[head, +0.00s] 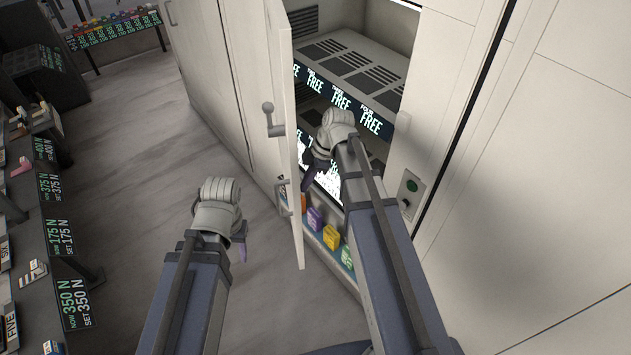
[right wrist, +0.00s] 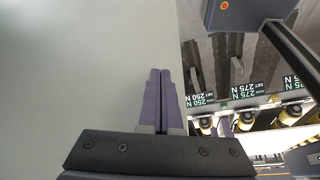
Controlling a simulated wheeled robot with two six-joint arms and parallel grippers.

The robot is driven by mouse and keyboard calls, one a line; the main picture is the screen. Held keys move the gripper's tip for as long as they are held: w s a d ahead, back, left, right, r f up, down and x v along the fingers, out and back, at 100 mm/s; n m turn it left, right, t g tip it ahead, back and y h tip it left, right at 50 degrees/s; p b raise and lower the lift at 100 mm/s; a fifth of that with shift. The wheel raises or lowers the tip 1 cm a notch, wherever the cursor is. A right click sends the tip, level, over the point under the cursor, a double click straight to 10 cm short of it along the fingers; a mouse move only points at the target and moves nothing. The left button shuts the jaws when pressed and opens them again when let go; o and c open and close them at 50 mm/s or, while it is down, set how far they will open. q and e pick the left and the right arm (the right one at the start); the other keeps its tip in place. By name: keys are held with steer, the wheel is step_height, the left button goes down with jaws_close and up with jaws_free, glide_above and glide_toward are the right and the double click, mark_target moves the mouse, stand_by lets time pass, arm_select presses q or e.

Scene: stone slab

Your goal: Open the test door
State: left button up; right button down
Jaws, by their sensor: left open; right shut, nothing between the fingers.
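The test door (head: 283,60) is a pale panel standing ajar, swung out from the cabinet opening, with its edge toward me. A grey lever handle (head: 270,118) sits on its outer face, with a smaller handle (head: 283,196) lower down. My right gripper (head: 308,172) is on the inner side of the door, between it and the shelves, partly hidden by my wrist. In the right wrist view its purple fingers (right wrist: 160,75) are shut and empty, close beside a pale flat surface; contact is unclear. My left gripper (head: 241,247) is open and empty on the outer side, away from the handles.
Grey shelves (head: 352,62) with "FREE" labels fill the cabinet. Coloured blocks (head: 330,236) sit low inside. A bench with force displays (head: 62,240) runs along the left. The floor (head: 140,150) between is clear.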

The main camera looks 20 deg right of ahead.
steer(key=shift+a, duration=0.2)
steer(key=w+a+m, duration=0.1)
steer(key=w+a, duration=0.1)
steer(key=a, duration=1.2)
steer(key=shift+w+a+t, duration=0.3)
steer(key=shift+w+a, duration=0.1)
arm_select(q)
steer(key=shift+d, duration=0.1)
arm_select(e)
steer(key=shift+s+d, duration=0.1)
steer(key=shift+d, duration=0.05)
